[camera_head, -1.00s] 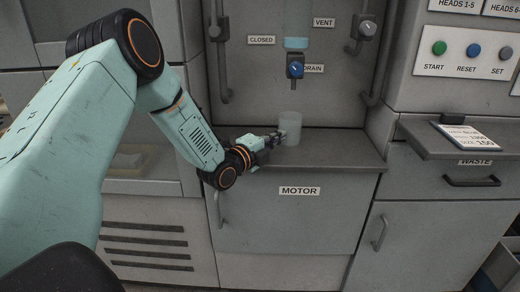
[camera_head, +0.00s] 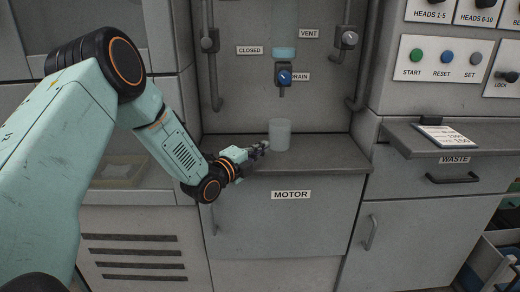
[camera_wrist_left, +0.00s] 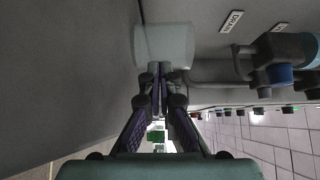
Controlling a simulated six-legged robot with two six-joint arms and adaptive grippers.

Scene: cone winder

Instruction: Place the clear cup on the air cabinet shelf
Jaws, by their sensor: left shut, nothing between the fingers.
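The clear cup (camera_head: 280,135) stands upright on the air cabinet shelf (camera_head: 318,160), below the drain valve. In the left wrist view the cup (camera_wrist_left: 165,43) lies just beyond the fingertips. My left gripper (camera_head: 264,147) is at the cup's left side, low over the shelf. In the left wrist view its fingers (camera_wrist_left: 159,75) are together with nothing between them. I cannot tell whether the fingertips touch the cup. My right gripper is not in view.
A blue-handled drain valve (camera_head: 284,76) hangs above the cup. Pipes run down both sides of the recess. A tablet-like card (camera_head: 442,135) lies on the waste ledge (camera_head: 477,150) at the right. The shelf right of the cup is clear.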

